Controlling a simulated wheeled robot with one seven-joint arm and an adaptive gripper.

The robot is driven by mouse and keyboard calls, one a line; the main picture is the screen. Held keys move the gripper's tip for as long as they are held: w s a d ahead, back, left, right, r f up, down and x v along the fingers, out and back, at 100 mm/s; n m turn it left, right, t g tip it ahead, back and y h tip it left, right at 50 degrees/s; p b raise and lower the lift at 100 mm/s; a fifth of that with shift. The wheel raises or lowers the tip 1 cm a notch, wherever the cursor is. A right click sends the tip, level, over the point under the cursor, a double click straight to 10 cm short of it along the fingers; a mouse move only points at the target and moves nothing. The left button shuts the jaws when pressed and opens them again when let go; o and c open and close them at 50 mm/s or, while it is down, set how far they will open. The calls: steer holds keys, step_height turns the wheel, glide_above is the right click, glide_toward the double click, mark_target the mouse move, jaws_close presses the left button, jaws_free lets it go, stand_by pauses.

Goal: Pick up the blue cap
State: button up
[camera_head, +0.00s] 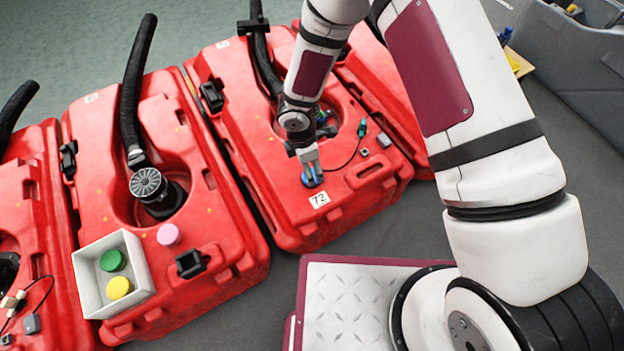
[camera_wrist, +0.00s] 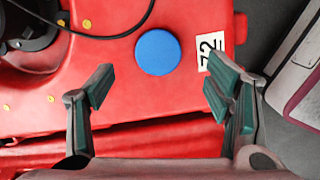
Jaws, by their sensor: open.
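The blue cap (camera_wrist: 158,52) is a round disc lying on the red tank beside the white "72" label (camera_wrist: 210,50). In the head view the cap (camera_head: 311,178) shows partly, with my gripper (camera_head: 309,168) right over it and hiding some of it. In the wrist view my gripper (camera_wrist: 157,92) is open, with its fingers spread to the left and right. The cap lies ahead of the fingertips, between their lines, and nothing is held. Whether the fingers touch the tank cannot be told.
A white tray (camera_head: 142,256) with a green cap (camera_head: 112,260) and a yellow cap (camera_head: 119,287) sits on the tank to the left. A pink cap (camera_head: 168,234) lies beside it. A black cable (camera_head: 345,163) crosses the tank near my gripper. A grey bin (camera_head: 580,60) stands upper right.

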steer(key=shift+w+d+f+b, duration=0.1)
steer(key=shift+f+b, duration=0.6)
steer(key=shift+f, duration=0.9)
steer(key=shift+w+d+f+b, duration=0.1)
steer(key=shift+f+b, duration=0.6)
steer(key=shift+f, duration=0.85)
steer(key=shift+r, duration=0.1)
steer(key=c, duration=1)
